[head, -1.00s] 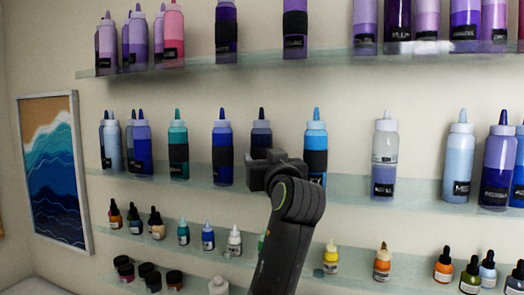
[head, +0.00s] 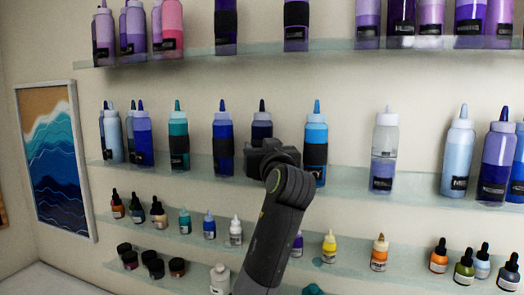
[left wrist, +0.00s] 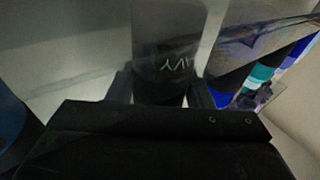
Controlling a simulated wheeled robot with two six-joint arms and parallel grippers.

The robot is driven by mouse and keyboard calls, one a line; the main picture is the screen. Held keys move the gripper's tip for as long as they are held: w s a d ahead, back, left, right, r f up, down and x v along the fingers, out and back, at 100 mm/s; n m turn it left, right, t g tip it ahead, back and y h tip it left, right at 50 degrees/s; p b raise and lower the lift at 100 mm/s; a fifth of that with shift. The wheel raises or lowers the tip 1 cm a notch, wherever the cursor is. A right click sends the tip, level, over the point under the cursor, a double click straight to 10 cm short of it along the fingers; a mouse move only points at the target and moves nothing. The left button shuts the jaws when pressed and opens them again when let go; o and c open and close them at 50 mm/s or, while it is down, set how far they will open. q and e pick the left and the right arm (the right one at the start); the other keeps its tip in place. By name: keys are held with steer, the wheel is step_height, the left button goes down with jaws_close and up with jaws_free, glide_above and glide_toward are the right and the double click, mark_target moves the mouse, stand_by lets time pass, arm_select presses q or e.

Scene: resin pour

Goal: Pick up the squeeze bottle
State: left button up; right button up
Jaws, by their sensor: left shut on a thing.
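A dark navy squeeze bottle (head: 262,124) with a dark pointed nozzle stands on the middle glass shelf. My left gripper (head: 265,152) is in front of it and hides its lower part and base. In the left wrist view the dark bottle (left wrist: 166,40), with pale lettering read upside down, is between the two fingers of my left gripper (left wrist: 163,90), which is shut on it. The bottle looks upright and level with its neighbours; I cannot see whether its base touches the shelf. My right gripper is not in view.
A blue bottle (head: 222,140) stands close on the left and a bright blue one (head: 316,138) close on the right. The glass shelf above (head: 265,48) holds more bottles. Small dropper bottles, such as a yellow one (head: 329,246), stand on the shelf below.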

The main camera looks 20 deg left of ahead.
mark_target(263, 119)
arm_select(q)
steer(key=shift+s+r+b, duration=0.2)
steer(key=shift+r+b, duration=0.1)
steer(key=shift+b, duration=0.4)
step_height(263, 119, up, 6)
steer(key=b, duration=0.3)
steer(key=shift+r, duration=0.25)
steer(key=s+b, duration=0.9)
steer(key=s, duration=1)
steer(key=shift+s+a, duration=0.35)
